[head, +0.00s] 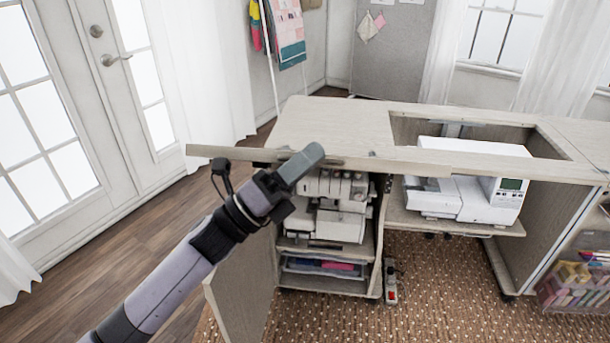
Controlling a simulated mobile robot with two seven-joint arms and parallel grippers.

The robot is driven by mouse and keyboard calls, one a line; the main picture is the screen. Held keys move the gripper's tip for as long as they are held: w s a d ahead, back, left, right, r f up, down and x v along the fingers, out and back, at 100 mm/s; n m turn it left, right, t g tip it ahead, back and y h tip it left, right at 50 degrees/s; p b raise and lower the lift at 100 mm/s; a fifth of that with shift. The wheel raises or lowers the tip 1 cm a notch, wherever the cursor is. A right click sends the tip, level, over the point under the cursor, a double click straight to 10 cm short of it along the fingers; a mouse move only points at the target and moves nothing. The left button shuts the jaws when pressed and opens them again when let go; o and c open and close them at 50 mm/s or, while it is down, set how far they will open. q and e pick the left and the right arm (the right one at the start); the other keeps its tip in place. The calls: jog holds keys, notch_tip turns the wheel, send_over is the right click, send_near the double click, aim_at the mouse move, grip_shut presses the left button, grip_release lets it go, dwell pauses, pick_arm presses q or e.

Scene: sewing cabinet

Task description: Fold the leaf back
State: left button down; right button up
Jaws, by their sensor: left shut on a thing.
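The leaf (450,166) is a long pale wood-grain panel along the front of the sewing cabinet top (340,118). It shows as a narrow strip, nearly edge-on, and sticks out past the cabinet's left side. My left gripper (308,163) is at the leaf's edge, left of its middle, and is shut on it. The fingertips' contact is partly hidden by the gripper body. My right gripper is not in view.
A white sewing machine (465,182) sits on a lowered shelf in the top's opening. A serger (330,205) stands in the left compartment, whose door (240,285) hangs open. Clear bins (575,290) stand at right. Wood floor at left is clear.

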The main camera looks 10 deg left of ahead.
pick_arm(q)
jog(key=shift+w+r+p, duration=0.2)
jog(key=shift+w+r, duration=0.25)
jog(key=shift+r, duration=0.3)
jog(key=shift+w+r+p, duration=0.2)
jog(key=shift+w+r, duration=0.2)
jog(key=shift+r, duration=0.35)
jog(key=c, duration=1.3)
grip_release()
jog(key=shift+a+f, duration=0.1)
